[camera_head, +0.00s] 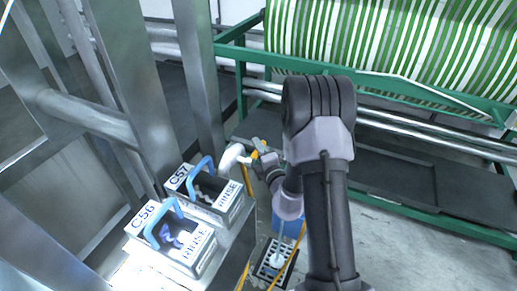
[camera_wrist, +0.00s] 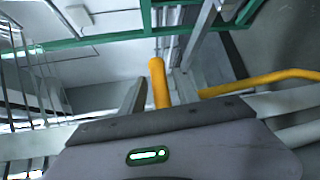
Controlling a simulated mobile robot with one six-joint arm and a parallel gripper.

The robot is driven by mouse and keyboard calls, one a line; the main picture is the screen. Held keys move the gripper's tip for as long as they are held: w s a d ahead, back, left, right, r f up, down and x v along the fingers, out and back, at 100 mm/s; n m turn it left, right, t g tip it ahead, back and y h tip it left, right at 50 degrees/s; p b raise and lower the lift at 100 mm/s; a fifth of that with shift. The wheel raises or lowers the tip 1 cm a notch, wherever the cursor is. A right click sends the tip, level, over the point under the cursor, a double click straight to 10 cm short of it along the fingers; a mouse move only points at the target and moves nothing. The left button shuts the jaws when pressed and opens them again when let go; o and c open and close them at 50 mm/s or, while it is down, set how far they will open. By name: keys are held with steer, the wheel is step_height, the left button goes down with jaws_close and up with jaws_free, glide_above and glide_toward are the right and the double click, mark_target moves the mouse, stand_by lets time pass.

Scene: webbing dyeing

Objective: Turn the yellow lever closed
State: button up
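In the head view a short yellow piece (camera_head: 246,180) shows beside the white rounded part (camera_head: 232,158), close to the end of my arm. It may be the yellow lever, but it is small and partly covered. My gripper (camera_head: 261,150) is at this spot, small and partly behind my own arm. Whether it touches the yellow piece cannot be told. In the wrist view an upright yellow bar (camera_wrist: 158,84) rises just beyond the grey housing with a green light.
Two metal boxes with blue handles, labelled C56 (camera_head: 147,214) and C57 (camera_head: 181,176), stand at left. A blue container (camera_head: 291,222) and a dark crate (camera_head: 262,270) are below. A green frame (camera_head: 239,56) holds striped webbing (camera_head: 400,45) behind. A yellow pipe (camera_wrist: 262,79) crosses the wrist view's right.

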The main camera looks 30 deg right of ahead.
jaws_close()
stand_by(1.2)
